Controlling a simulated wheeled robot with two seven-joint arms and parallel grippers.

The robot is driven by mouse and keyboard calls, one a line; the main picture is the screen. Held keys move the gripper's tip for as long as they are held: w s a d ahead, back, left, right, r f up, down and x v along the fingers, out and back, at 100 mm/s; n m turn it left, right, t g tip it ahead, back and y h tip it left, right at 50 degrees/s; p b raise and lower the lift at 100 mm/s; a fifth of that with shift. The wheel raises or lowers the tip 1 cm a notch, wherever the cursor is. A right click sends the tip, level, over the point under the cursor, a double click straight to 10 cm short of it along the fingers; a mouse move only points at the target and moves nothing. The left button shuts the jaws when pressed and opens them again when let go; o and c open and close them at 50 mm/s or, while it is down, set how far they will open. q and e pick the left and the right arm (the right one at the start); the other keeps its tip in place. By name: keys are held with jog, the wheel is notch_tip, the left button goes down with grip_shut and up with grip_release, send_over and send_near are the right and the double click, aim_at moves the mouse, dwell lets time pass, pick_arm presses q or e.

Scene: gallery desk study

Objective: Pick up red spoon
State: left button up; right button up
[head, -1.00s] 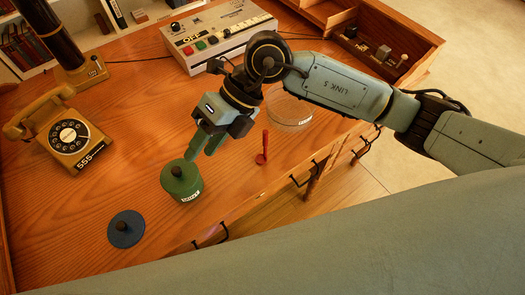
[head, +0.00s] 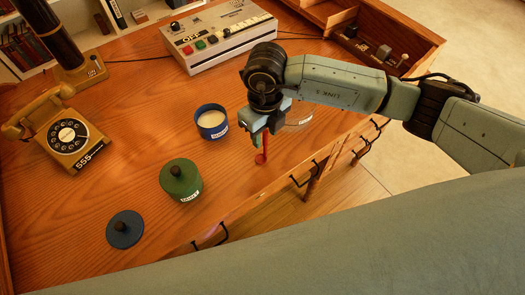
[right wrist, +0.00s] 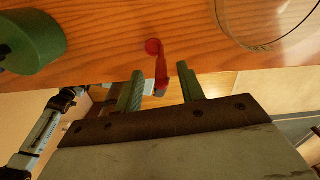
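The red spoon (head: 261,159) stands or lies near the front edge of the wooden desk. In the head view its upper part is partly hidden behind my right gripper (head: 259,138). In the right wrist view the red spoon (right wrist: 160,67) has its round end beyond the fingertips and its handle reaching back between the two green fingers. My right gripper (right wrist: 161,77) is open there, with a visible gap on either side of the handle. My left gripper is not in view.
A green lidded pot (head: 180,181), an open blue pot (head: 212,122) with pale contents and a blue lid (head: 125,230) lie to the left. A clear round dish (head: 300,119) is just right of the gripper. A telephone (head: 68,132) and a control box (head: 220,36) stand farther back.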

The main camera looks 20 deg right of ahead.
aim_at(265, 145)
notch_tip(265, 145, down, 5)
jog(key=shift+d+f, duration=0.1)
grip_shut()
dwell(0.3)
